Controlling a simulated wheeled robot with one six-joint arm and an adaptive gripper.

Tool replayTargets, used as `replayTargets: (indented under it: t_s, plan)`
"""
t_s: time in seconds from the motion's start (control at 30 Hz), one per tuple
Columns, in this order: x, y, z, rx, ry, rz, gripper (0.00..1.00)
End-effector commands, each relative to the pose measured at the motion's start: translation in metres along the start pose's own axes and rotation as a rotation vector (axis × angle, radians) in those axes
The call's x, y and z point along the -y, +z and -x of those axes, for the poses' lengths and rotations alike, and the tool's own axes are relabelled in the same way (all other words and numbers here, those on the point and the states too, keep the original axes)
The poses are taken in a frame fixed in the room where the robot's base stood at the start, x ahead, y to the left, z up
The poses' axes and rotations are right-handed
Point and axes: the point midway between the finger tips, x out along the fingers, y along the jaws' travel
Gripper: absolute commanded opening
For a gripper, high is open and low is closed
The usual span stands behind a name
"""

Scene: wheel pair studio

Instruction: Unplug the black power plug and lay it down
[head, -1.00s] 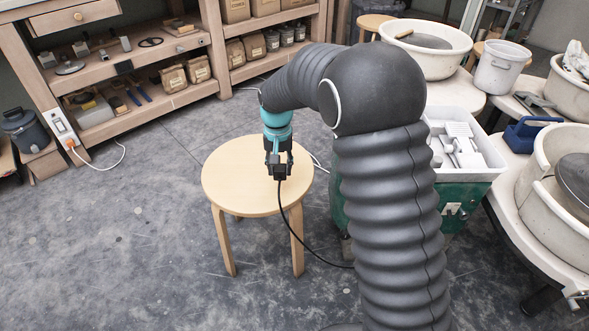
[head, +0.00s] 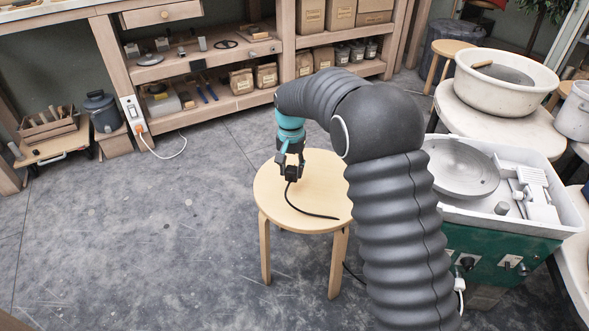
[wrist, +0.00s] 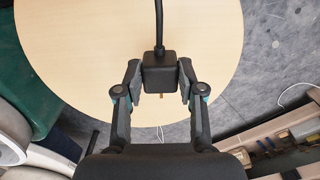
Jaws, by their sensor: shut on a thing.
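The black power plug (head: 291,174) is held between the fingers of my gripper (head: 291,163), over the left part of the round wooden stool's seat (head: 325,178). In the wrist view, my gripper (wrist: 160,80) is shut on the sides of the plug (wrist: 160,66), and a brass-coloured prong shows. The black cord (head: 303,210) leaves the plug and runs across the seat to its right edge; more cord shows below. I cannot tell whether the plug touches the seat. The green wheel unit (head: 500,258) to the right has a dark socket (head: 467,263) on its side.
A white plug (head: 459,284) hangs at the green unit's side. A power strip (head: 132,108) with an orange plug is on the shelf post at left. Shelves line the back. The floor left of the stool is clear.

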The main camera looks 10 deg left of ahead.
Motion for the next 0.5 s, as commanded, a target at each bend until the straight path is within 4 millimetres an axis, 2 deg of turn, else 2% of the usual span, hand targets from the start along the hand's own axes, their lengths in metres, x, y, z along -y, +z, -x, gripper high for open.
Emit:
replayTargets:
  t_s: [0.5]
  plan:
    - [-0.0009,-0.0007,-0.0089,-0.001,0.000,-0.001,0.00]
